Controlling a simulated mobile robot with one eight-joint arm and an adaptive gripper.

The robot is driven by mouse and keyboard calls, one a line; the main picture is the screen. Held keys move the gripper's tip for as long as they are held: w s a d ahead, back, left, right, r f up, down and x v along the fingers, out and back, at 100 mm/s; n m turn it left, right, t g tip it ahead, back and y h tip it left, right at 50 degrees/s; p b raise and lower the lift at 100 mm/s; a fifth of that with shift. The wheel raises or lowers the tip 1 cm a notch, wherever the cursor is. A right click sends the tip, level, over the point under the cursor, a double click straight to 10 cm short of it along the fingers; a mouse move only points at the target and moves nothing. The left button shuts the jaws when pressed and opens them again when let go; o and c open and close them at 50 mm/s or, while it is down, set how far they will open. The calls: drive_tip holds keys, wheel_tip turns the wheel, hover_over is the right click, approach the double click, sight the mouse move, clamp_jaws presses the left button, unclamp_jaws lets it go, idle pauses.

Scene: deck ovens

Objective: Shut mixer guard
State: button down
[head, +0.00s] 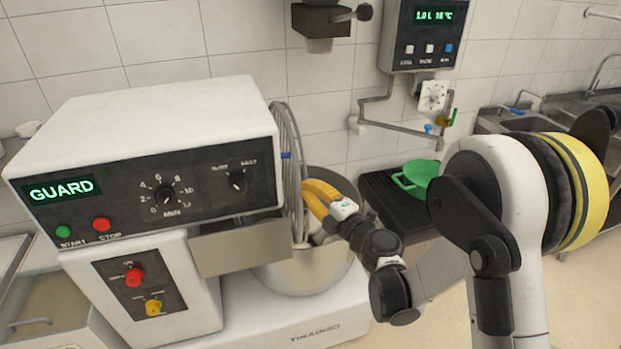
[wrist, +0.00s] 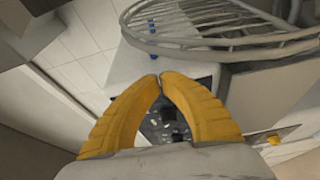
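The mixer (head: 160,140) is a white and steel machine with a dark control panel; its display reads GUARD. The wire guard (head: 288,150) stands swung open, seen nearly edge-on at the right of the mixer head. In the wrist view the guard's curved bars (wrist: 225,42) cross the top right. The steel bowl (head: 305,275) is below it, partly hidden by my arm. My gripper (head: 307,190) has yellow fingers beside the guard. In the wrist view its fingertips (wrist: 160,77) meet with nothing seen between them. Whether they touch the guard cannot be told.
A green strainer or pan (head: 415,174) lies on a black rack (head: 390,205) behind my arm. A wall control box (head: 428,35) and pipes are above it. A sink (head: 520,122) is at the right. A steel tray stands at the lower left.

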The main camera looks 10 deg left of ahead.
sight(290, 172)
drive_tip(key=b+x, duration=0.1)
drive_tip(key=x, duration=0.7)
drive_tip(key=shift+w+a, duration=0.2)
